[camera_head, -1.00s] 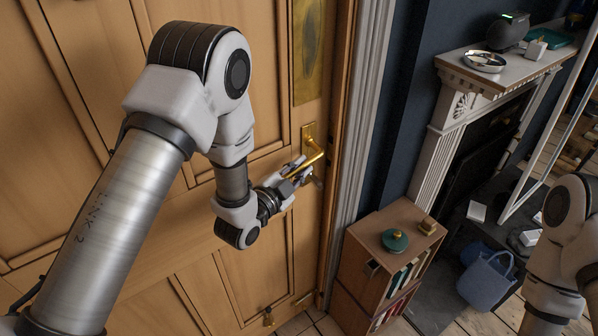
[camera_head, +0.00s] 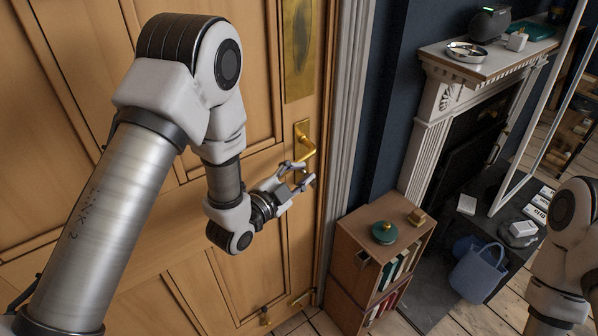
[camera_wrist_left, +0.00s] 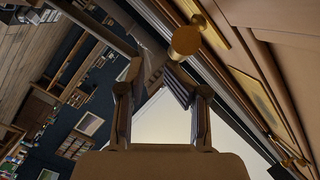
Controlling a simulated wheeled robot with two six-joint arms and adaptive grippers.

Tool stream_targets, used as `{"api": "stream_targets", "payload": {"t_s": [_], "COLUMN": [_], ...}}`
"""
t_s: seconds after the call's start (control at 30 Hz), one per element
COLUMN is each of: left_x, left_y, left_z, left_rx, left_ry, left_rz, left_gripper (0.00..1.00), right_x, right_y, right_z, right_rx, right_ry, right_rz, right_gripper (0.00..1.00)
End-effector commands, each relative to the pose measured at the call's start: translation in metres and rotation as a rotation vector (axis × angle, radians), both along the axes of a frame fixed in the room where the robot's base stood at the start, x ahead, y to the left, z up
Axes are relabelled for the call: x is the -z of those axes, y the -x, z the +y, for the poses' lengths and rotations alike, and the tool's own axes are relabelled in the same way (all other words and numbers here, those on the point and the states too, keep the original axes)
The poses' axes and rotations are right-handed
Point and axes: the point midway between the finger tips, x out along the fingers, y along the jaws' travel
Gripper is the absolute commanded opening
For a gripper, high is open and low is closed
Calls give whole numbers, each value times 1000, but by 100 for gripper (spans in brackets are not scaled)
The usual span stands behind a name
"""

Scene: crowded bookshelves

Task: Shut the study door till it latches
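The study door (camera_head: 95,60) is a panelled wooden door filling the left of the head view. Its right edge lies close along the frame (camera_head: 351,110); I cannot tell if it is latched. My right gripper is out of view; only part of that arm shows at right.
A small wooden bookcase (camera_head: 355,240) stands right of the frame with a green-lidded item (camera_head: 384,232) on top. Beyond are a white fireplace (camera_head: 431,135), a blue basket (camera_head: 478,270) and a mirror edge. Bare floor shows at lower right.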

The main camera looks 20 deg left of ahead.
Motion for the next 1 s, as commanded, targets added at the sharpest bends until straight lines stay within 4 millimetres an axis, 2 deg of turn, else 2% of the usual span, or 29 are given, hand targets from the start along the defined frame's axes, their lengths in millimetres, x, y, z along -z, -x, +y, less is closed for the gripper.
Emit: {"api": "stream_targets", "payload": {"t_s": [0.47, 0.57, 0.8, 1.0], "left_x": [1, 1, -4, -6], "left_y": [1, 11, 57, 72], "left_z": [4, 7, 17, 19], "left_rx": [-14, -15, -8, -3], "left_ry": [1, 1, 0, -3], "left_rz": [3, 6, 3, -3], "left_gripper": [42, 42, 42, 42], "right_x": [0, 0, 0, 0], "right_y": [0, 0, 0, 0], "right_z": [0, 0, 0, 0], "right_rx": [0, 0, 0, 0], "right_ry": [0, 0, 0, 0], "right_rz": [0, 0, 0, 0], "right_gripper": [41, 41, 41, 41]}}
